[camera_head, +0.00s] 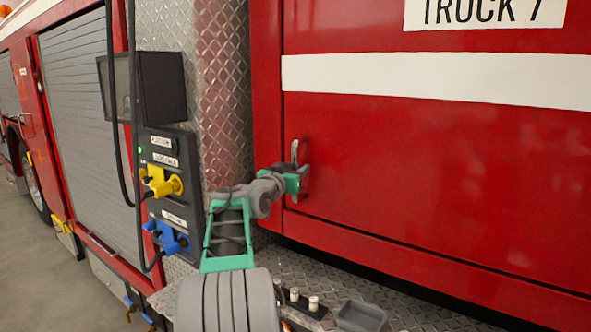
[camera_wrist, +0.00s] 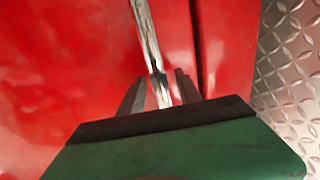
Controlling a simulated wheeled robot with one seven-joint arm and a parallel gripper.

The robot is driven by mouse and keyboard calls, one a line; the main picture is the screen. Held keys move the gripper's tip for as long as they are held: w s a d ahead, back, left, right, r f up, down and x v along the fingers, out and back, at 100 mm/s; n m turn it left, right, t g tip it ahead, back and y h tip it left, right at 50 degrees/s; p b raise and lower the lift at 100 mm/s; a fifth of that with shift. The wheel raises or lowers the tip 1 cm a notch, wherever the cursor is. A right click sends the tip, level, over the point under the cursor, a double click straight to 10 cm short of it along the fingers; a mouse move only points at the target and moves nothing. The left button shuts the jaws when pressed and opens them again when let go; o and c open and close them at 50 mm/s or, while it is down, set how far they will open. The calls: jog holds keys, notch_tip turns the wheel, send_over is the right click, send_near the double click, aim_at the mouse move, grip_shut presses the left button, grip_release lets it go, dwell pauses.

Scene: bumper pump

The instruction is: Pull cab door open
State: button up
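The red cab door (camera_head: 430,160) is flush with the truck body, with its seam at the left edge. A silver upright handle (camera_head: 295,152) is mounted near that edge. My gripper (camera_head: 302,178) is at the handle's lower part. In the wrist view the metal handle (camera_wrist: 148,35) runs down between the two grey fingers of my gripper (camera_wrist: 160,90). The fingers stand on either side of the bar with narrow gaps visible, so they look open around it. The handle's lower end is hidden behind the gripper body.
Left of the door is a diamond-plate column (camera_head: 222,90) and a dark panel with yellow (camera_head: 165,185) and blue (camera_head: 170,238) fittings, a black box (camera_head: 160,88) and hoses. A diamond-plate step (camera_head: 330,280) lies below the door. Open floor (camera_head: 40,270) is at lower left.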

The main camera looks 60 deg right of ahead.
grip_shut()
dwell(1.1)
